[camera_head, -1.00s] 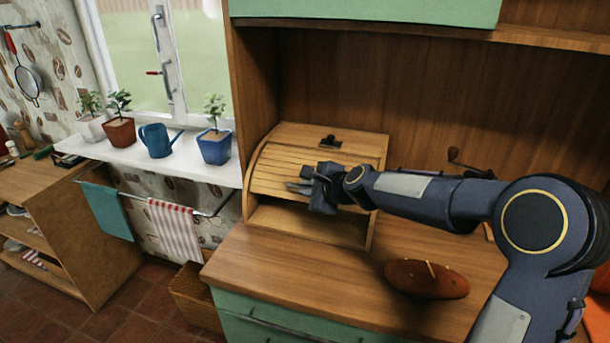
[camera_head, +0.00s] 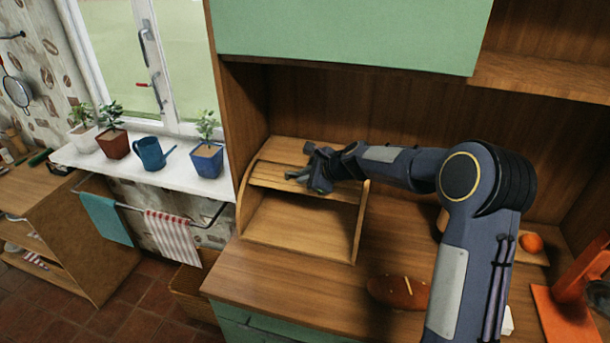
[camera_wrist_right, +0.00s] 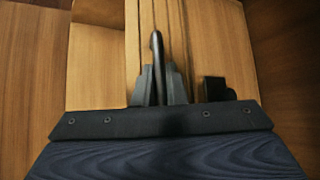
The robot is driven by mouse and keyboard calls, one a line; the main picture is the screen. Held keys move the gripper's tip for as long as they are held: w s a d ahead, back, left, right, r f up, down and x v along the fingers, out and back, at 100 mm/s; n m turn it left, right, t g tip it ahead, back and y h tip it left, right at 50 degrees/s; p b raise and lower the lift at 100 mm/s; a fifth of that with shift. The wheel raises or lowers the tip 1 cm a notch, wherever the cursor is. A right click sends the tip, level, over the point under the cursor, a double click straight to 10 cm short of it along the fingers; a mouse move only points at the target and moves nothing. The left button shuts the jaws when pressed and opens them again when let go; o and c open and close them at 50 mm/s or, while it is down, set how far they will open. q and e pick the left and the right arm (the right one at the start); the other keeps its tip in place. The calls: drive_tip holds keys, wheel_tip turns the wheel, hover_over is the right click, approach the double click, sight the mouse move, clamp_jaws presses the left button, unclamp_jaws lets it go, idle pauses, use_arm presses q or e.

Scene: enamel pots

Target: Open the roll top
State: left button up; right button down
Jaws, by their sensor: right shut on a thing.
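A wooden bread box (camera_head: 300,228) stands on the counter against the back panel. Its slatted roll top (camera_head: 272,172) is pushed up near the top, and the front opening is wide, showing an empty inside. My right gripper (camera_head: 295,176) is at the lower edge of the raised slats. In the right wrist view my right gripper (camera_wrist_right: 160,82) is shut on a thin dark bar, the roll top's handle (camera_wrist_right: 156,45), with the slats (camera_wrist_right: 178,25) behind it. The fingers partly hide the handle. My left gripper is not in view.
A brown loaf (camera_head: 398,292) lies on the counter (camera_head: 270,285) to the right, partly behind my arm. An orange fruit (camera_head: 531,243) and an orange stand (camera_head: 565,315) are farther right. A green cabinet (camera_head: 350,30) hangs above. Potted plants and a blue watering can (camera_head: 152,153) line the windowsill.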

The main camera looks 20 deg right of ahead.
drive_tip(key=shift+d, duration=0.1)
drive_tip(key=c, duration=1.5)
unclamp_jaws()
drive_tip(key=b+v, duration=0.1)
drive_tip(key=v, duration=0.6)
drive_tip(key=shift+s+r, duration=0.15)
drive_tip(key=shift+s, duration=0.15)
drive_tip(key=shift+d, duration=0.1)
